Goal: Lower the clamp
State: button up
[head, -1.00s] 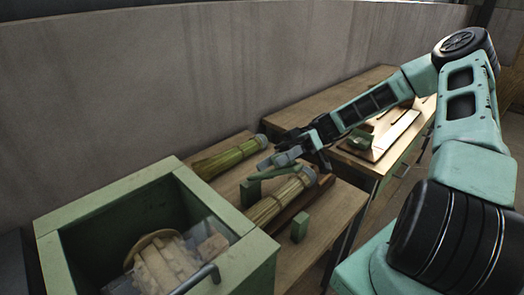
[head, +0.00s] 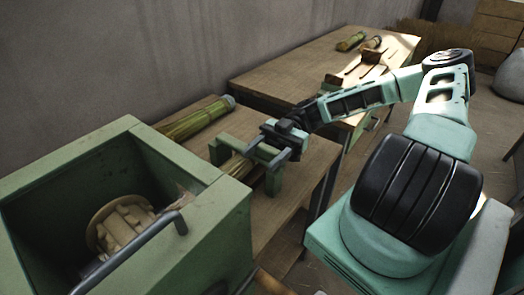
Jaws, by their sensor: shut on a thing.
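The green clamp (head: 273,183) stands on the wooden bench in the head view, and its bar lies across a straw bundle (head: 234,166). My gripper (head: 278,151) is at the right end of the bar, above the near post, and is shut on the clamp. The fingers cover part of the bar, so I cannot tell whether it rests fully on the post. My gripper also hides part of the bundle.
A green box (head: 190,165) with a grey handle (head: 135,250) and a straw-coloured round piece (head: 122,222) inside fills the lower left. Another bundle (head: 197,119) lies behind the clamp. A second table (head: 290,70) stands further back.

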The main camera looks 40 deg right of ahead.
jog(key=shift+f, duration=0.25)
jog(key=o, duration=1.4)
jog(key=shift+d, duration=0.1)
jog(key=w+d+b, duration=0.2)
jog(key=w+d, duration=0.1)
jog(key=d, duration=1.4)
jog(key=shift+w, duration=0.15)
